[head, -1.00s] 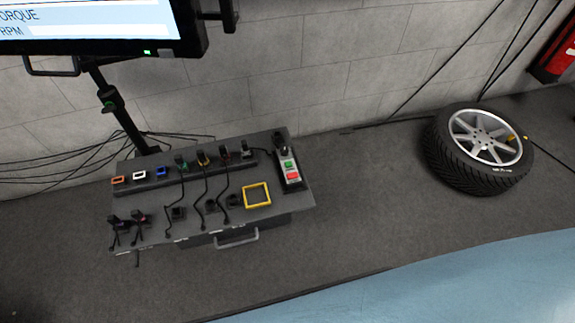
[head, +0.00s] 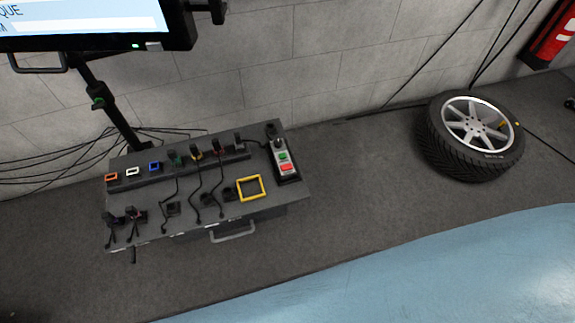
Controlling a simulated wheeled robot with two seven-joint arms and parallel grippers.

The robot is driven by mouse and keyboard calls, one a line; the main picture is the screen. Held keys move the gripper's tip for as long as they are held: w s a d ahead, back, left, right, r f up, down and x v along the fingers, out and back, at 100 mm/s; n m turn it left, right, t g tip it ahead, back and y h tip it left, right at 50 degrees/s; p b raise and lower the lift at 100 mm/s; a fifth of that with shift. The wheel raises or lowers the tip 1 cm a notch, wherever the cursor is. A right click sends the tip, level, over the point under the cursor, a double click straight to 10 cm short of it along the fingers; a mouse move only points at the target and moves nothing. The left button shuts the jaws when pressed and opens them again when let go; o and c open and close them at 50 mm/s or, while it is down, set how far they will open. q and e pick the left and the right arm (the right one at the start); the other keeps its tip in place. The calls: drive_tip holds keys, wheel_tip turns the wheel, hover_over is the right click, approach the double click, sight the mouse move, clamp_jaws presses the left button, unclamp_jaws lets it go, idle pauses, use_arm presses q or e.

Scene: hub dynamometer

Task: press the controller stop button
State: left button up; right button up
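The controller (head: 284,160) is a small grey box with a black base at the right end of a dark bench panel. It carries a green button (head: 283,156) and, nearer to me, a red button (head: 287,167), which looks like the stop button. A dark knob or lever sits above them at its far end. Nothing covers the buttons. Neither of my grippers is in view.
The dark panel (head: 265,203) also holds a yellow square frame (head: 250,188), cables and connectors. A monitor (head: 95,22) on a stand rises at the back left. A wheel (head: 470,135) lies at the right. A pale blue surface (head: 430,275) fills the lower right.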

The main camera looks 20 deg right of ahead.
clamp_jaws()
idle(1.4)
